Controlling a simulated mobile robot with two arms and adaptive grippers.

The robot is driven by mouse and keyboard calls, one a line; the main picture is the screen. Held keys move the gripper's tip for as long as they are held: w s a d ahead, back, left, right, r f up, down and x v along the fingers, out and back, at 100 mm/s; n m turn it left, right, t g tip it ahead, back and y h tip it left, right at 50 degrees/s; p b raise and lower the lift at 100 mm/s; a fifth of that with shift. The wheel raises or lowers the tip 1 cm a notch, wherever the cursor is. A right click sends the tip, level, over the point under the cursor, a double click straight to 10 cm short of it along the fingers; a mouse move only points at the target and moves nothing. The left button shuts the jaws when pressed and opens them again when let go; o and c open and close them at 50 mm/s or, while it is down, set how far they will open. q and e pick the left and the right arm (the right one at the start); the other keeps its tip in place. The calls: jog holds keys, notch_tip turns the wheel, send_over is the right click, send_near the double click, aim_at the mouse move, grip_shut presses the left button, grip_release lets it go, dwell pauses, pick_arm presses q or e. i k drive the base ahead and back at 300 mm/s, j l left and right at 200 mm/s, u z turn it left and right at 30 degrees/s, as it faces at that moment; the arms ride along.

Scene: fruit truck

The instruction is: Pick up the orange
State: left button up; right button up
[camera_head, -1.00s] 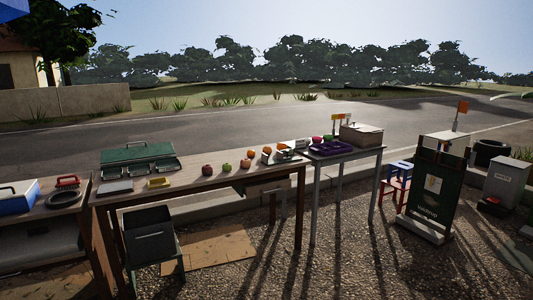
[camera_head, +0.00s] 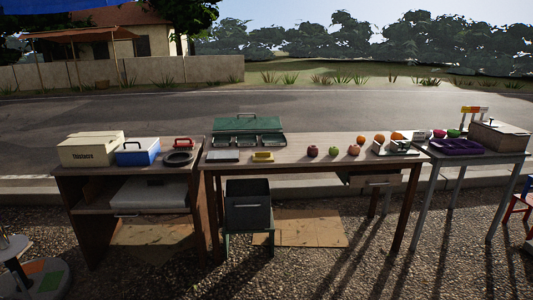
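In the head view, an orange (camera_head: 361,140) sits towards the back right of the long wooden table (camera_head: 290,152). A second orange fruit (camera_head: 397,136) shows just to its right, behind a small scale-like item (camera_head: 392,148). Several round fruits lie nearby: a dark red one (camera_head: 312,151), another reddish one (camera_head: 334,151) and a peach-coloured one (camera_head: 353,150). Neither of my grippers is in view, and nothing touches the fruit.
A green case (camera_head: 248,124) and a yellow dish (camera_head: 262,157) stand on the table's left part. A cabinet (camera_head: 88,195) with a blue cooler (camera_head: 137,157) is at left. A grey table (camera_head: 480,158) with a purple tray (camera_head: 455,147) is at right. Gravel in front is open.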

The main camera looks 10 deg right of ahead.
aim_at(379, 138)
jog(key=i+l, duration=0.25)
jog(key=i, duration=0.2)
jog(key=i+l, duration=0.3)
jog(key=i, duration=0.2)
jog(key=i+l, duration=0.25)
jog(key=i, duration=0.2)
jog(key=i+l+z, duration=0.1)
jog(key=i+l, duration=0.2)
jog(key=i, duration=0.15)
jog(key=i+l, duration=0.2)
jog(key=i, duration=0.25)
